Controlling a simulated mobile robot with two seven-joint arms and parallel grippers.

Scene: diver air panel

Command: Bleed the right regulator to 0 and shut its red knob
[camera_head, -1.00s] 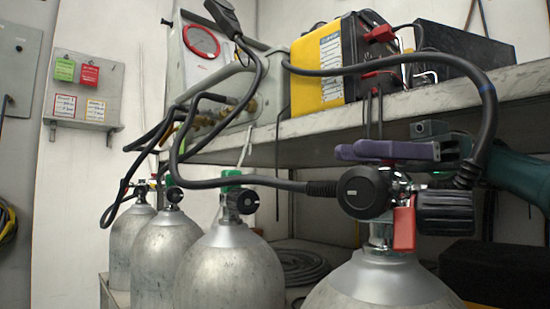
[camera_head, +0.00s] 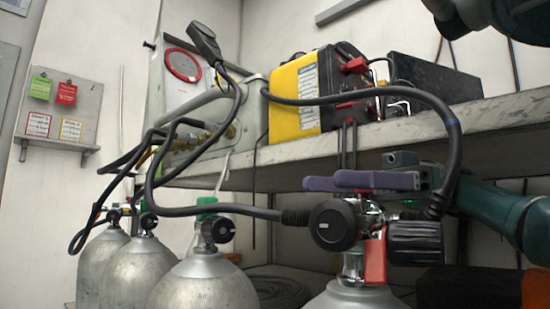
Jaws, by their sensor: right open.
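The right regulator (camera_head: 337,224) is a round black-faced piece on the valve of the nearest grey cylinder (camera_head: 355,299). A black ribbed knob (camera_head: 415,243) is on its right side. A red part (camera_head: 375,258) hangs below the valve; I cannot tell whether it is the red knob. My right gripper (camera_head: 345,182) has purple fingers and reaches in from the right. Its fingers are apart and empty, just above the regulator in the picture; I cannot tell whether they touch it. My left gripper is not in view.
A black hose (camera_head: 452,130) arches from the panel (camera_head: 185,90) down behind the gripper, and another runs left from the regulator. A shelf (camera_head: 290,152) with a yellow-black unit (camera_head: 298,95) is above. Several smaller cylinders (camera_head: 205,280) stand at left.

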